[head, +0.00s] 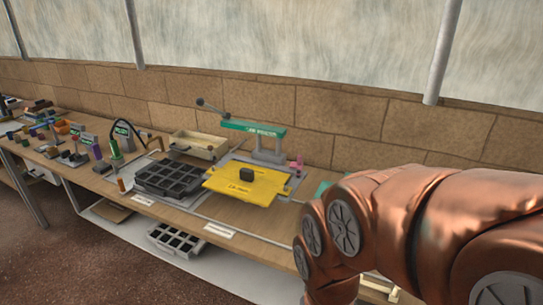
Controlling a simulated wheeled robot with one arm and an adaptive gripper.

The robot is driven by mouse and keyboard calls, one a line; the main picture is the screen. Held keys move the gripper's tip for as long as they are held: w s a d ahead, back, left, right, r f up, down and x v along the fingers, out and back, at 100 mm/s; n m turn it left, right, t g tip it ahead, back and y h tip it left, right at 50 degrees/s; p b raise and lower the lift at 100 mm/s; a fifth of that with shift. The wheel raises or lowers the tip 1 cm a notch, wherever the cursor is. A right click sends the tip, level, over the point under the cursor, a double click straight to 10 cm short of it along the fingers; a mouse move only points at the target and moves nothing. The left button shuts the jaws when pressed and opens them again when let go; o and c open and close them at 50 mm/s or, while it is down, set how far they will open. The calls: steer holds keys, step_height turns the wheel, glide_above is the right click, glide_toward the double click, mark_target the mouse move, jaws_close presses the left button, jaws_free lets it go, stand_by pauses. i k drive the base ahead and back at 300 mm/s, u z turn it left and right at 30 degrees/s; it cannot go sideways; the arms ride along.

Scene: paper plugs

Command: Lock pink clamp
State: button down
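A small pink part (299,163), which looks like the pink clamp, stands at the right back corner of a grey fixture (285,181). It is too small to tell whether it is locked or open. A yellow plate (232,190) lies on the fixture with a dark block (261,175) on it. A green press arm (253,128) with a lever sits behind the plate. My copper arm fills the right side of the view, to the right of the fixture. My gripper is not visible.
A black compartment tray (170,180) lies left of the yellow plate, with a beige bin (192,147) behind it. Several small coloured tools stand further left on the bench. A stone wall (355,118) runs behind.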

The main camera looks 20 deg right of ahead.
mark_target(298, 165)
steer(key=u, duration=0.05)
steer(key=i, duration=0.85)
steer(key=z, duration=0.2)
